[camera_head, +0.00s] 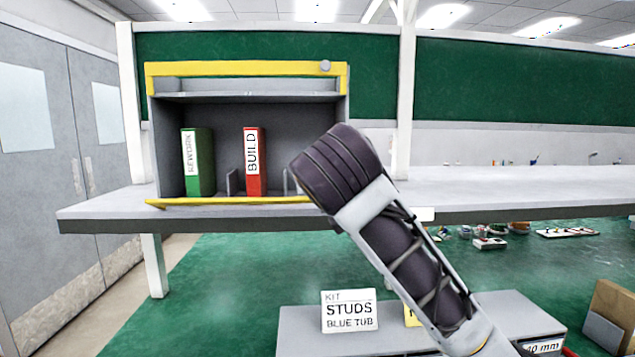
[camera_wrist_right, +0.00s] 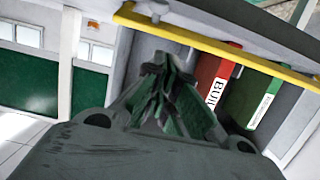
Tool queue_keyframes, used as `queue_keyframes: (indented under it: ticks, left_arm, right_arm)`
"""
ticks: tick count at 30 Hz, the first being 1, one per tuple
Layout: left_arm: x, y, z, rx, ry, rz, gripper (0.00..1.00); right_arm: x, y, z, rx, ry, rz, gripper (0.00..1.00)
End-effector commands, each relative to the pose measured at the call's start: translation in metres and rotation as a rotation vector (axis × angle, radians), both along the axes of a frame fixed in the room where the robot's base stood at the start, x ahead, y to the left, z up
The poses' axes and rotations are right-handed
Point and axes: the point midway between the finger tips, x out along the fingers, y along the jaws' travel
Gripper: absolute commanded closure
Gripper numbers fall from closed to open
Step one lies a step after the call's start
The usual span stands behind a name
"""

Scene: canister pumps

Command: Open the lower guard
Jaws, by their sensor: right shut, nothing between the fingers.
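The lower guard (camera_head: 230,201) is a yellow bar along the front bottom edge of the grey cabinet (camera_head: 162,150). My right arm covers its right end in the head view. The wrist view, which looks roughly upside down, shows the yellow bar (camera_wrist_right: 225,50) with a grey knob (camera_wrist_right: 153,8) near its end. My right gripper (camera_wrist_right: 165,65) is shut and empty. Its fingertips appear just below the bar and knob in that view; I cannot tell whether they touch. In the head view this gripper is hidden behind my arm. My left gripper is not in view.
An upper yellow guard (camera_head: 240,69) with a round knob (camera_head: 325,66) spans the cabinet top. A green binder (camera_head: 198,165) and a red binder (camera_head: 255,175) stand inside. The cabinet stands on a grey bench (camera_head: 110,207). A "STUDS" sign (camera_head: 349,312) stands in front, below.

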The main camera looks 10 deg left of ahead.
Motion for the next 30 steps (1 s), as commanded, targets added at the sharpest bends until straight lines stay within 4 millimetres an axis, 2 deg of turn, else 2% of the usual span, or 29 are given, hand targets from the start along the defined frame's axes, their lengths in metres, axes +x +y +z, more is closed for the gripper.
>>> queue_keyframes:
  ticks: [6,13,26,30]
  left_arm:
    - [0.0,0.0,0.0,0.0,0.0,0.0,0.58]
    - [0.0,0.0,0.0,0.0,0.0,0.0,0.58]
    - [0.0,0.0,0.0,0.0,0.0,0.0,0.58]
    - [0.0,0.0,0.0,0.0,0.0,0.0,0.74]
  right_arm:
    - [-0.031,-0.006,0.009,0.002,-0.002,0.003,1.0]
    - [-0.054,-0.011,0.014,0.001,0.0,0.001,1.0]
    - [-0.061,-0.012,0.016,0.001,0.0,0.0,1.0]
    - [-0.06,-0.013,0.015,0.001,0.002,0.0,1.0]
